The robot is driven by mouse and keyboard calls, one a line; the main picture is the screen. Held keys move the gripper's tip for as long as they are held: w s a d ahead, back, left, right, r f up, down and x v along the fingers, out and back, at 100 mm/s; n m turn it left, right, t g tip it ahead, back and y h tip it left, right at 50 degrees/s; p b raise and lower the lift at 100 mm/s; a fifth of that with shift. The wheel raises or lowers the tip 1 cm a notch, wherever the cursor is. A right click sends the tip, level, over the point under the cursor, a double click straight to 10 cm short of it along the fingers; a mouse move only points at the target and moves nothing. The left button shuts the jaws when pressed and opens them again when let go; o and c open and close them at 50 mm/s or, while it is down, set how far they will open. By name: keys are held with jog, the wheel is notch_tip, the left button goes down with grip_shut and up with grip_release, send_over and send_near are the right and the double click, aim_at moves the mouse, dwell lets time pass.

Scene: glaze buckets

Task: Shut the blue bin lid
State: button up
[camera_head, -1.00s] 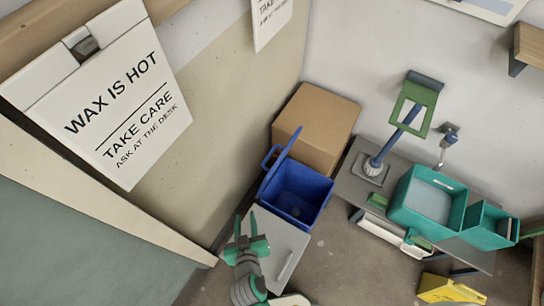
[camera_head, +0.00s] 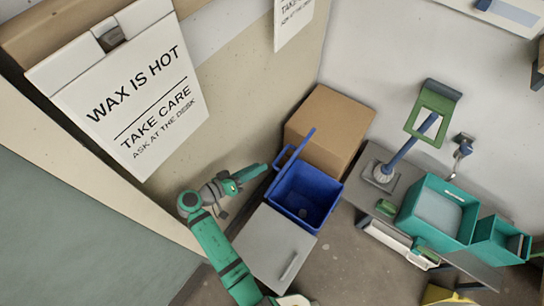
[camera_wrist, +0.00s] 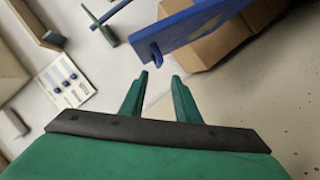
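The blue bin (camera_head: 322,208) stands on the floor before a cardboard box, its mouth uncovered and its inside visible. Its blue lid (camera_head: 293,162) stands steeply up at the bin's left side and shows almost edge-on. In the wrist view the blue lid (camera_wrist: 200,25) fills the top, with a small bar-like part at its lower left corner. My gripper (camera_head: 264,168) is just left of the lid, on its outer side, pointing toward it. In the wrist view my gripper's fingers (camera_wrist: 161,78) are apart with nothing between them. I cannot tell whether they touch the lid.
A grey cabinet (camera_head: 262,243) stands in front of the bin. The cardboard box (camera_head: 328,122) is close behind it. A grey bench (camera_head: 370,158) with teal tubs (camera_head: 437,240) is to the right. A wall with a hanging sign (camera_head: 125,95) is at the left.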

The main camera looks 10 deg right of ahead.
jog(key=x, duration=1)
jog(key=shift+w+d, duration=0.1)
jog(key=shift+d, duration=0.25)
jog(key=shift+c, duration=0.2)
grip_shut()
